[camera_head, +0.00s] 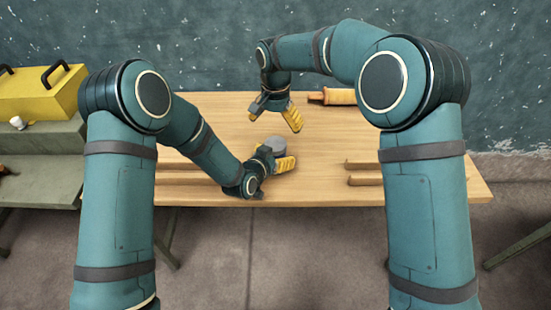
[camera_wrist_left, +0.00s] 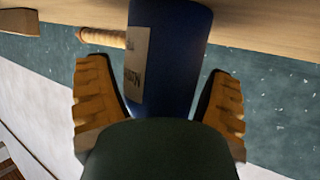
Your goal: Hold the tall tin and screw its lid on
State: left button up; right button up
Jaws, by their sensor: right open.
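The tall tin (camera_wrist_left: 172,50) is dark blue with a pale printed label in the left wrist view. It stands between the yellow, dark-padded fingers of my left gripper (camera_wrist_left: 160,90), which is shut on it. In the head view my left gripper (camera_head: 273,164) is low over the table. A round grey top (camera_head: 273,144) shows at the tin there; I cannot tell whether this is the lid or the tin's own top. My right gripper (camera_head: 274,120) is open with its fingers pointing down, behind the tin, apart from it, with nothing visible in it.
The wooden table (camera_head: 340,130) has free room right of the tin. An orange-handled tool (camera_head: 335,97) lies at its back, and wooden strips (camera_head: 364,172) are at the right front. A yellow box (camera_head: 40,93) stands on a grey-green bench at the left.

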aim_at(275, 143)
pick_arm(q)
grip_shut()
pick_arm(e)
jog(key=shift+s+f+n, duration=0.2)
jog(key=shift+f+n, duration=0.2)
jog(key=shift+s+f+n+g, duration=0.1)
jog(key=shift+f+n+g, duration=0.2)
jog(key=shift+n, duration=0.3)
jog(key=shift+r+n, duration=0.15)
jog(key=shift+n, duration=0.55)
jog(key=shift+w+r+n, duration=0.3)
jog(key=shift+r+n, duration=0.25)
jog(key=shift+n, duration=0.05)
jog(key=shift+f, duration=4)
